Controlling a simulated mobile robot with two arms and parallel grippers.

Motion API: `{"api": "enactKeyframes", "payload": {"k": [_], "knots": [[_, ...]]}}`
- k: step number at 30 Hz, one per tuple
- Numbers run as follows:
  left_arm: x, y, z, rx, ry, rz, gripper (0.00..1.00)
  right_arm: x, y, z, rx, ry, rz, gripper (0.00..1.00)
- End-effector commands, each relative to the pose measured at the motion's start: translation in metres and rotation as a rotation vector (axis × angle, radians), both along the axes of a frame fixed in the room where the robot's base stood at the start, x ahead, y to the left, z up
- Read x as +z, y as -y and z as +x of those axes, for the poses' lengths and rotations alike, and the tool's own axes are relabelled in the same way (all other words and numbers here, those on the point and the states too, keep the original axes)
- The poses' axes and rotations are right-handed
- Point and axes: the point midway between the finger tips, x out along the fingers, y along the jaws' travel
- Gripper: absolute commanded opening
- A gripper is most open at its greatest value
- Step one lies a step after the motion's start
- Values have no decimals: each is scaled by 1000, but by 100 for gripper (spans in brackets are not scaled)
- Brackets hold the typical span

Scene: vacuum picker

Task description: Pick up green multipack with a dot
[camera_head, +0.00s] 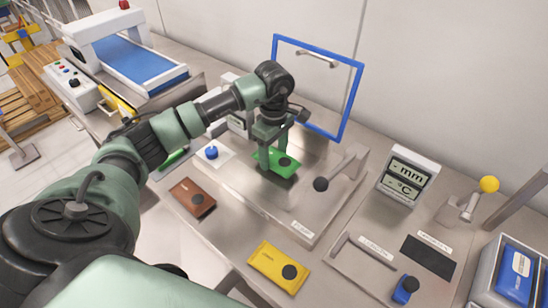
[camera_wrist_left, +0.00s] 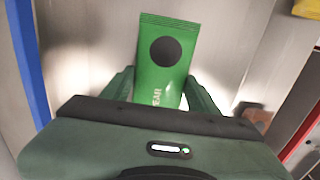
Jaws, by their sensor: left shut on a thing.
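The green multipack (camera_head: 284,165) with a black dot is on or just above the raised metal plate in the middle of the table in the head view; I cannot tell whether it touches. My left gripper (camera_head: 271,158) is over it, reaching down from the left. In the left wrist view the green pack (camera_wrist_left: 171,75) stands out between the two fingers of the left gripper (camera_wrist_left: 158,92), its dot in the upper half. The fingers are shut on its sides. Its lower end is hidden by the gripper body. My right gripper is not in view.
A blue frame (camera_head: 350,100) stands behind. A lever with a black knob (camera_head: 321,184) and a gauge display (camera_head: 408,175) are to the right.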

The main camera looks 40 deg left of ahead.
Motion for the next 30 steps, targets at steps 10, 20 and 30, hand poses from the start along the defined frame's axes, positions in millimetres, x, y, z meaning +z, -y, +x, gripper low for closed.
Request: {"api": "enactKeyframes", "payload": {"k": [10, 20, 30], "knots": [[78, 0, 2, 0, 11, 0, 4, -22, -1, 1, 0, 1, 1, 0], [162, -1, 1, 2, 6, 2, 4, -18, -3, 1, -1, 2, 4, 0], [187, 0, 0, 1, 1, 0, 4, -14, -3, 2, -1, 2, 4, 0]]}}
